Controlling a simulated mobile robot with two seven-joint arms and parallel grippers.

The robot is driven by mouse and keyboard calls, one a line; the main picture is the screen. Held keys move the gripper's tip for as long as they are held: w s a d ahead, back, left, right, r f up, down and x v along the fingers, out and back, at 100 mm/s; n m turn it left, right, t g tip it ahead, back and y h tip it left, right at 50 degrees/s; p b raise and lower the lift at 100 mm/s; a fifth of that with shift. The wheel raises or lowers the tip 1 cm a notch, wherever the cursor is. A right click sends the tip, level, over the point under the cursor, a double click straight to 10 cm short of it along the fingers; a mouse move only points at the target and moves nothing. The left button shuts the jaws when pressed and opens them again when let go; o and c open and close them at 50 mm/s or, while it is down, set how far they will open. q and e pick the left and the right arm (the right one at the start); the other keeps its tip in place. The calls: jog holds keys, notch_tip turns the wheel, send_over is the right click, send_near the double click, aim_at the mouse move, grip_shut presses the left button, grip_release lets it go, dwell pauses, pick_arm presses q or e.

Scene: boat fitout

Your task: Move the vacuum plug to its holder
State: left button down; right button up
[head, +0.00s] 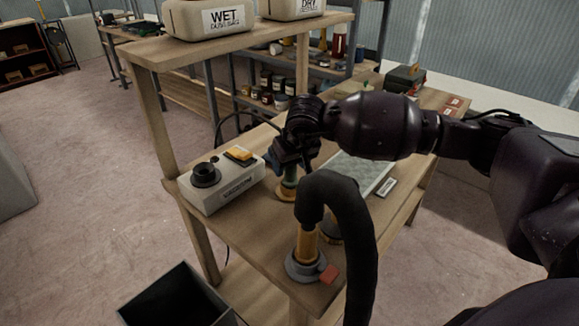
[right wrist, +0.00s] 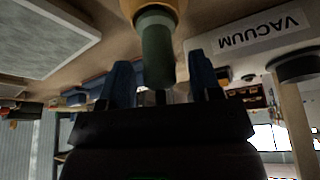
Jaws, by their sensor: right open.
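A green upright cylinder with a yellow base (head: 287,190) stands on the wooden bench. It also shows in the right wrist view (right wrist: 157,50). My right gripper (head: 288,165) is open, its blue fingers on either side of the green cylinder; I cannot tell whether they touch it. A thick black hose (head: 350,220) ends in an orange cuff (head: 306,243), which stands in a grey round socket (head: 304,268) with a red tab. A white box labelled VACUUM (head: 222,182) has a black round port and a yellow switch. Which piece is the plug or its holder is unclear. My left gripper is out of view.
A pale flat panel (head: 365,172) and a small labelled plate (head: 387,187) lie right of the gripper. Wet and dry bins (head: 210,18) stand on the upper shelf. A dark open bin (head: 178,300) is on the floor. The black hose arches close to the gripper.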

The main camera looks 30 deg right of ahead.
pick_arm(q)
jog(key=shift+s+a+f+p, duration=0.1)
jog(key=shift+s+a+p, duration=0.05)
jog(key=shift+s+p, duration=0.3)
pick_arm(e)
jog(key=v, duration=0.9)
